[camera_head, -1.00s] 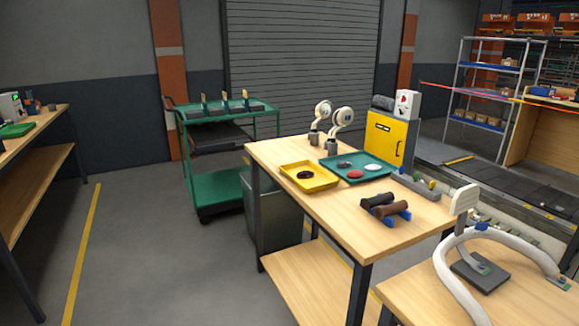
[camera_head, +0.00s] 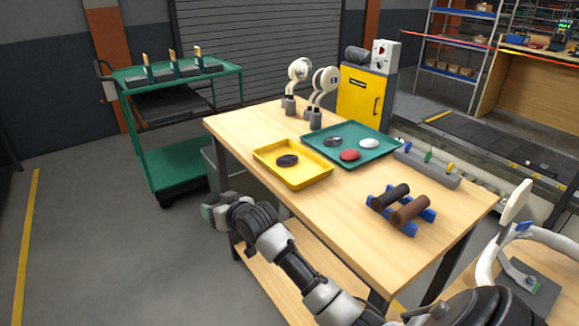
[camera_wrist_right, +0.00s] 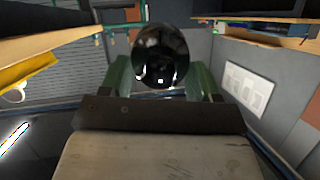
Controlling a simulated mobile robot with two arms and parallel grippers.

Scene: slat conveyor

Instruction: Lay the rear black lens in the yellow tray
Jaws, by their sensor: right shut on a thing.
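The yellow tray (camera_head: 315,182) lies on the near-left part of the wooden table, with one black lens (camera_head: 288,160) flat inside it. My right arm reaches in from the bottom right, and my right gripper (camera_head: 207,212) is off the table's left side, in front of the yellow tray and apart from it. In the right wrist view my right gripper (camera_wrist_right: 163,78) is shut on a glossy black lens (camera_wrist_right: 160,55), held between green fingers. That held lens cannot be made out in the head view. My left gripper is not in view.
A teal tray (camera_head: 375,157) right of the yellow one holds a dark grey, a red and a white lens. A blue rack (camera_head: 410,228) with two dark rollers stands at the table's right. Two lamp-like stands (camera_head: 316,118) are behind. A green cart (camera_head: 175,165) stands left.

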